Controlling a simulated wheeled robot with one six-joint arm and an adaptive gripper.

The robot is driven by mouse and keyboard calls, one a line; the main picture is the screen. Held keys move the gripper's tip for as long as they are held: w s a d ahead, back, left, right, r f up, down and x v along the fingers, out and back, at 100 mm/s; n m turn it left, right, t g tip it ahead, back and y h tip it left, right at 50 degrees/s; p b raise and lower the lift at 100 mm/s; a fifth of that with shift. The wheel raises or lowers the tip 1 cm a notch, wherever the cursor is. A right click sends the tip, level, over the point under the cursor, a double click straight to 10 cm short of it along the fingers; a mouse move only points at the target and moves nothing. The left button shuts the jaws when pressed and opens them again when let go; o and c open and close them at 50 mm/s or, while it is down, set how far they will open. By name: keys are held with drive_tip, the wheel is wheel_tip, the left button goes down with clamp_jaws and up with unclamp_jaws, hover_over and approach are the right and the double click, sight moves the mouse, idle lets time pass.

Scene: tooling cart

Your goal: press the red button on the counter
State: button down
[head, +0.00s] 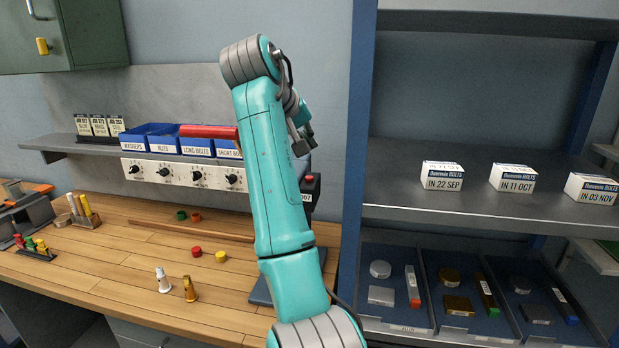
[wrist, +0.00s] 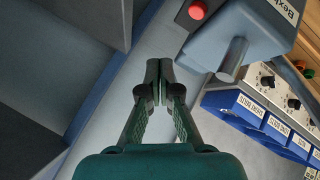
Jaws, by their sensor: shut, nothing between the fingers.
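The red button (wrist: 197,10) is a round cap on a dark housing at the top of the wrist view, beside a blue-grey machine (wrist: 232,42) with a lettered label. In the head view a small red cap (head: 309,178) shows just right of my arm, which hides most of the machine. My gripper (wrist: 160,88) is shut and empty, its dark fingertips together. In the wrist view the button lies beyond the fingertips, up and to the right, apart from them. In the head view my gripper (head: 301,142) is above the red cap, partly hidden by my arm.
A red bar (head: 208,131) sticks out left of my arm, before the blue bins (head: 195,146). A blue rack post (head: 352,130) and shelves (head: 450,205) stand close on the right. The wooden counter (head: 130,262) holds several small coloured parts; its front is mostly clear.

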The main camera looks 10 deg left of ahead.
sight(307, 178)
drive_tip(key=shift+f, duration=2.45)
drive_tip(key=shift+f, duration=0.2)
drive_tip(key=shift+f, duration=0.25)
drive_tip(key=shift+f, duration=0.4)
drive_tip(key=shift+r, duration=0.15)
idle(0.5)
drive_tip(key=shift+r, duration=0.7)
drive_tip(key=shift+r, duration=2.5)
